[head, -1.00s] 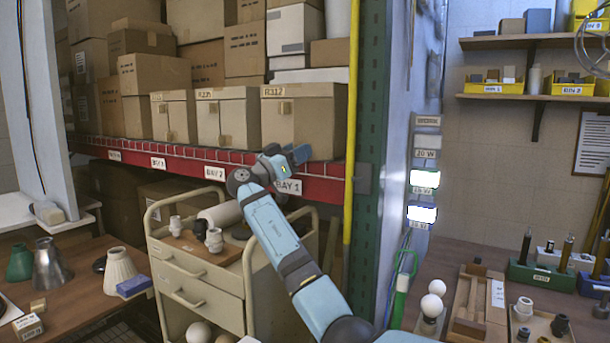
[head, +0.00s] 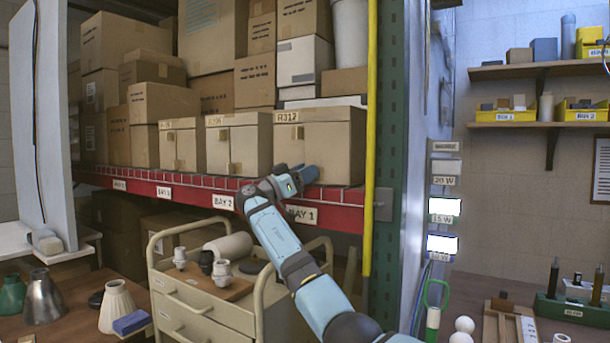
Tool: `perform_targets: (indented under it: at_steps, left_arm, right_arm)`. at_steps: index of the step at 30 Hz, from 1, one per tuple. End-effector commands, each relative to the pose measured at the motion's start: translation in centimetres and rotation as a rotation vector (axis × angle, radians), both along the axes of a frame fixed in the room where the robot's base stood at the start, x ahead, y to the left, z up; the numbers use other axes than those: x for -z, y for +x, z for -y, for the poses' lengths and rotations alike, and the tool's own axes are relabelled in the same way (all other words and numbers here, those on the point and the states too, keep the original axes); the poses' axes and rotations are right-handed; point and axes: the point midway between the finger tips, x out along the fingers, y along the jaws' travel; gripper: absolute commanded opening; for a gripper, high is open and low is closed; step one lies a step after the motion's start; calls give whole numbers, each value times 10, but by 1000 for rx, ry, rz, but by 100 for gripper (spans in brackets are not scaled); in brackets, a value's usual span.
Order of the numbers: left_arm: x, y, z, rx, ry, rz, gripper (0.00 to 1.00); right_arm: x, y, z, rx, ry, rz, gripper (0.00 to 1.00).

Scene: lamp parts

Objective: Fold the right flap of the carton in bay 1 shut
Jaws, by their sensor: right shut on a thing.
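The carton in bay 1 (head: 328,140), marked R312, stands on the red-edged shelf above the BAY 1 label (head: 301,214). It is a brown box with its top closed. I cannot clearly make out its right flap or how far that stands open. My right gripper (head: 306,177) is at the lower part of the carton's front, near the shelf edge, and hides part of both. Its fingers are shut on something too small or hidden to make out. My left gripper is not in view.
More cartons (head: 232,142) stand close on the left, with boxes stacked behind. A yellow post (head: 371,120) and green rack upright (head: 392,140) bound the bay on the right. A cream drawer cart (head: 205,305) with lamp parts stands below the shelf.

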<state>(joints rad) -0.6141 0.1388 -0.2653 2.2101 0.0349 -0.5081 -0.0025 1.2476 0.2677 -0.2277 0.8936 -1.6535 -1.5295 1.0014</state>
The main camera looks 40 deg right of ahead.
Motion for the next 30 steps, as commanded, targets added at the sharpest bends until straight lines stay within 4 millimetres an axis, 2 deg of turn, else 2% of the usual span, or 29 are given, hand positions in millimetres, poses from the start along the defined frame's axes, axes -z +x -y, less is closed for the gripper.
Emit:
perform_targets:
  at_steps: [18, 19, 21, 30]
  left_arm:
    - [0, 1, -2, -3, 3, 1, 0]
    - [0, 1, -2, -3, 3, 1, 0]
    - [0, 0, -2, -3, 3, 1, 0]
    - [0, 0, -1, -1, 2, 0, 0]
  right_arm:
    - [0, 3, 3, -1, -1, 2, 0]
    - [0, 3, 3, -1, -1, 2, 46]
    - [1, 3, 3, 0, -1, 1, 60]
    - [1, 3, 1, 0, -1, 0, 60]
